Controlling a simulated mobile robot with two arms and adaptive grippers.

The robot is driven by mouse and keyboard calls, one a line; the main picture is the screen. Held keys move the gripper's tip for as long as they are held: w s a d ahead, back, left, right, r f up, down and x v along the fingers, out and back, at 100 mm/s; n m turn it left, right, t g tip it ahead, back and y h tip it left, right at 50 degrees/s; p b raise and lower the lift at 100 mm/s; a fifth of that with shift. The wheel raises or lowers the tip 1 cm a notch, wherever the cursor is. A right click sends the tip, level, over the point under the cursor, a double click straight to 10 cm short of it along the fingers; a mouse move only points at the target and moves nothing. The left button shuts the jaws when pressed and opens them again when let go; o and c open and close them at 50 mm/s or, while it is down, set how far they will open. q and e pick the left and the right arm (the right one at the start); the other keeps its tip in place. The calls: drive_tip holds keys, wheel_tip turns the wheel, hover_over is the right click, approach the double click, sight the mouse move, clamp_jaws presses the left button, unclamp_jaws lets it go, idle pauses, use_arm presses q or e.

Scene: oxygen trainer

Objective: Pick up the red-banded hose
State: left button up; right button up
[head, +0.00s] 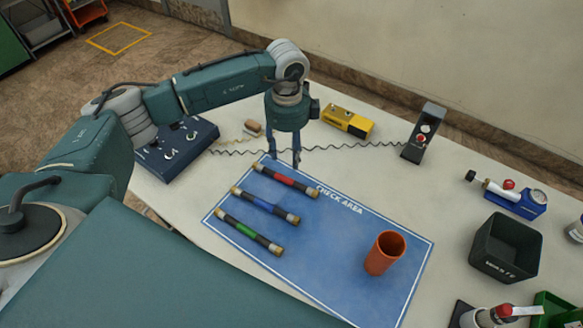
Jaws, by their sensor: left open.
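The red-banded hose (286,179) is a short dark tube with brass-coloured ends and a red band in its middle. It lies on the blue check-area mat (335,262), near the mat's far left edge. My left gripper (285,158) points down above the far edge of the mat, just behind the red-banded hose in the picture. Its jaws are open and nothing shows between them. The height of its fingertips above the table is hard to tell. My right gripper is not in view.
A blue-banded hose (265,206) and a green-banded hose (249,233) lie nearby on the mat. An orange cup (384,253) stands to the right. A coiled cord (340,147) runs behind my gripper to a black handset (423,133). A dark waste bin (506,248) stands farther right.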

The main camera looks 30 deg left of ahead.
use_arm(q)
drive_tip(key=p, duration=0.1)
hover_over(284, 179)
drive_tip(key=f, duration=0.4)
drive_tip(key=shift+w+d+f, duration=0.15)
drive_tip(key=shift+d+f, duration=0.2)
drive_tip(key=shift+f, duration=0.05)
drive_tip(key=f, duration=0.1)
drive_tip(key=f+p, duration=0.1)
drive_tip(key=f, duration=0.1)
drive_tip(key=f+p, duration=0.1)
drive_tip(key=shift+s+a+f, duration=0.2)
drive_tip(key=shift+a, duration=0.2)
drive_tip(key=shift+f+p, duration=0.3)
drive_tip(key=shift+f, duration=0.1)
clamp_jaws()
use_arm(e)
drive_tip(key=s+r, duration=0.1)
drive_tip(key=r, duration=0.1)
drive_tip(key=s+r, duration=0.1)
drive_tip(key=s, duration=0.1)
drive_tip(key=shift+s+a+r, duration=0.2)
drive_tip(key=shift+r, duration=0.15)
